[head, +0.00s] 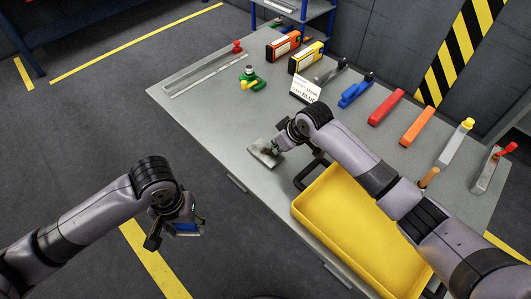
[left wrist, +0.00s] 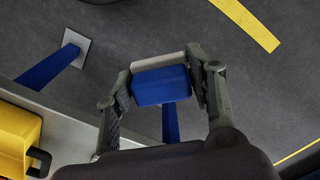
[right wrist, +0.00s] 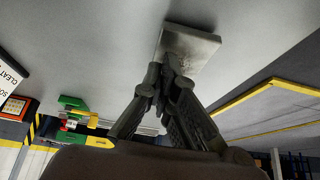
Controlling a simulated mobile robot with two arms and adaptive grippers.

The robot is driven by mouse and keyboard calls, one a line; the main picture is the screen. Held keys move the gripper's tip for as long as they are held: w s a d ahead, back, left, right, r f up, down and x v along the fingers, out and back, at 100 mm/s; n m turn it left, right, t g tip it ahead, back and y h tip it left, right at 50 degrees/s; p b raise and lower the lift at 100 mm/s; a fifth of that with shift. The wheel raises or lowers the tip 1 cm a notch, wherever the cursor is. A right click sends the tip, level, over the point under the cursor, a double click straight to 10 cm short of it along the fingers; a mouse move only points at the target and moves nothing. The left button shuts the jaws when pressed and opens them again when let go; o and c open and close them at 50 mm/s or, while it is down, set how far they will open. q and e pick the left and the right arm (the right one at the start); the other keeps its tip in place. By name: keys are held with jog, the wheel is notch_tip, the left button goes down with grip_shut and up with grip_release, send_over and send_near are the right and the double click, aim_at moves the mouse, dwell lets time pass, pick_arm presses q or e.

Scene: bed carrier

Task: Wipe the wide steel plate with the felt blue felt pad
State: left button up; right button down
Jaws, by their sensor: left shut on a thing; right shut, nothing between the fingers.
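My left gripper (head: 172,230) is shut on the blue felt pad (head: 187,228), held over the floor, off the table's front-left side. In the left wrist view the pad (left wrist: 161,85) is a blue block with a pale grey strip along its far side, between the two fingers (left wrist: 164,80). A square grey steel plate (head: 262,154) lies on the table near its front edge. My right gripper (head: 280,143) is shut and empty at this plate. In the right wrist view its closed fingertips (right wrist: 168,72) overlap the near edge of the plate (right wrist: 190,45); I cannot tell whether they touch.
A yellow tray (head: 318,214) with a black handle stands right of the plate, partly under my right arm. Behind are a white sign (head: 305,89), red (head: 386,107) and orange (head: 417,125) bars and other tools. A green-and-yellow item (head: 251,79) stands farther back. Table around the plate's left is clear.

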pick_arm(q)
jog(key=shift+f, duration=0.2)
pick_arm(e)
jog(key=shift+f, duration=0.4)
jog(key=shift+r, duration=0.1)
